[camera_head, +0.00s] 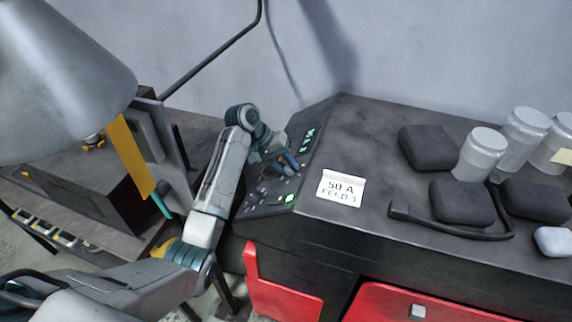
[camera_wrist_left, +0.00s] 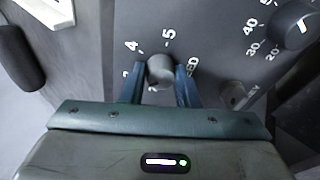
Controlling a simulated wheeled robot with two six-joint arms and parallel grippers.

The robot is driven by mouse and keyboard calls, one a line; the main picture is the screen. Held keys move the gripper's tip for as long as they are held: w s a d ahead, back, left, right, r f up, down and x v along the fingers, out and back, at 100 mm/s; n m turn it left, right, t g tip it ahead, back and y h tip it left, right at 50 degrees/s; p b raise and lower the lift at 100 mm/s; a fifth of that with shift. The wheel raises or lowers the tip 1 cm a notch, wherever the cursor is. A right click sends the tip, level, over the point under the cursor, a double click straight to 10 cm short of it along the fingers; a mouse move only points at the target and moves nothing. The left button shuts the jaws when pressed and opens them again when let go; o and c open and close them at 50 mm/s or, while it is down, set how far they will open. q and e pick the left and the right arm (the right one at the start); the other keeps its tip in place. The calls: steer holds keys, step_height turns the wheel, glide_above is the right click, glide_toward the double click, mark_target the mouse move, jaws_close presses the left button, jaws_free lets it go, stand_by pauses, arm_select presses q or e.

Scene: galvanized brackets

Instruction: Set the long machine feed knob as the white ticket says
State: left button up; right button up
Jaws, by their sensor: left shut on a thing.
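The white ticket (camera_head: 341,188) lies on top of the dark machine and reads "50 A" with "FEED" and a small digit, perhaps 1, below. My left gripper (camera_head: 285,162) is at the machine's sloped control panel (camera_head: 262,196). In the left wrist view, its blue fingers are shut on a grey round knob (camera_wrist_left: 161,71), one on each side. A 4 and a 5 show on the scale around this knob; other figures are partly covered by the fingers. I cannot tell where the knob's pointer stands. My right gripper is not in view.
A second dark knob (camera_wrist_left: 296,29) with 20, 30, 40 and 50 marks sits to the upper right in the wrist view. A bench (camera_head: 65,190) stands left.

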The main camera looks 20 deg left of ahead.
arm_select(q)
steer(key=shift+f+m, duration=0.1)
steer(key=shift+m, duration=0.7)
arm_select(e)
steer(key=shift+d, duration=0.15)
arm_select(q)
steer(key=shift+s+m, duration=0.1)
steer(key=shift+m, duration=0.3)
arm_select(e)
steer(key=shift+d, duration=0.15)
arm_select(q)
steer(key=o, duration=0.7)
steer(key=shift+a, duration=0.1)
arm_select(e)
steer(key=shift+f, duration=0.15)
